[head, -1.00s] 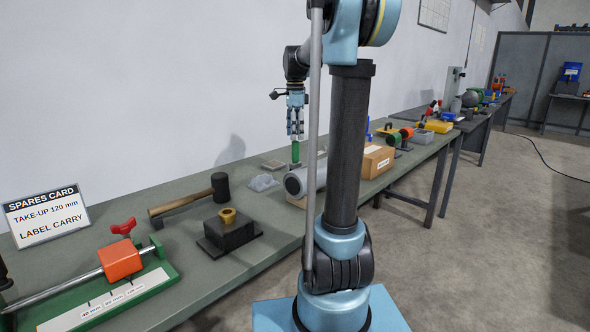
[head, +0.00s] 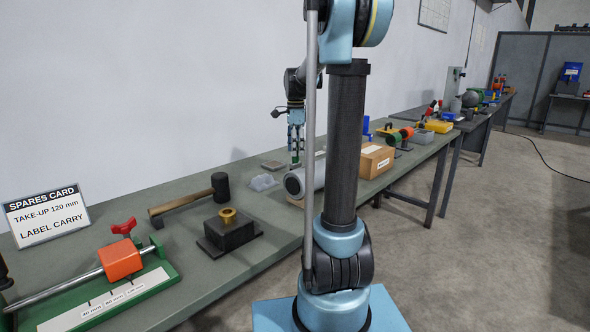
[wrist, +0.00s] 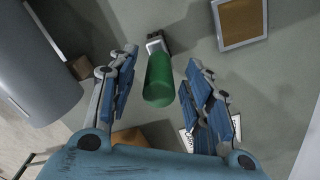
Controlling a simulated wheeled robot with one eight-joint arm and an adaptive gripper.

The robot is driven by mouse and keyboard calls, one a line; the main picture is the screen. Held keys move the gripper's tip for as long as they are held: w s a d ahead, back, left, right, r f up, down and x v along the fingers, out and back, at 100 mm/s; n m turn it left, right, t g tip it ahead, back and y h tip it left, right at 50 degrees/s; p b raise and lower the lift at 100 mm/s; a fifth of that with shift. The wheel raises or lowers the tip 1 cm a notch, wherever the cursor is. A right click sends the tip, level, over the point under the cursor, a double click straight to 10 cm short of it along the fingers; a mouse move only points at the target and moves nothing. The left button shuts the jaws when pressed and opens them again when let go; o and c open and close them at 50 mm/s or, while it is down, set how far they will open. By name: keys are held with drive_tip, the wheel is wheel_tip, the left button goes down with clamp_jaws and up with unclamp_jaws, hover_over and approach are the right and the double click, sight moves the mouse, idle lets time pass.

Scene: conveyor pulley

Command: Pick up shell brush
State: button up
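The shell brush, with a green handle, a metal collar and dark bristles (wrist: 159,80), shows in the wrist view, standing on the bench with its handle toward me. My gripper (wrist: 161,66) is open, with one finger on each side of the green handle and visible gaps to both. In the head view my gripper (head: 296,148) is low over the bench, behind the grey cylinder, and its fingers mostly hide the brush. I cannot tell from there how deep the handle sits between the fingers.
A large grey cylinder (head: 302,180) lies close by, left of the brush in the wrist view (wrist: 40,60). A square framed plate (wrist: 242,20) lies on the other side. A cardboard box (head: 376,161), a clear lump (head: 263,182) and a mallet (head: 190,200) are also on the bench.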

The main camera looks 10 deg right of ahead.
clamp_jaws()
drive_tip(key=shift+r, duration=0.1)
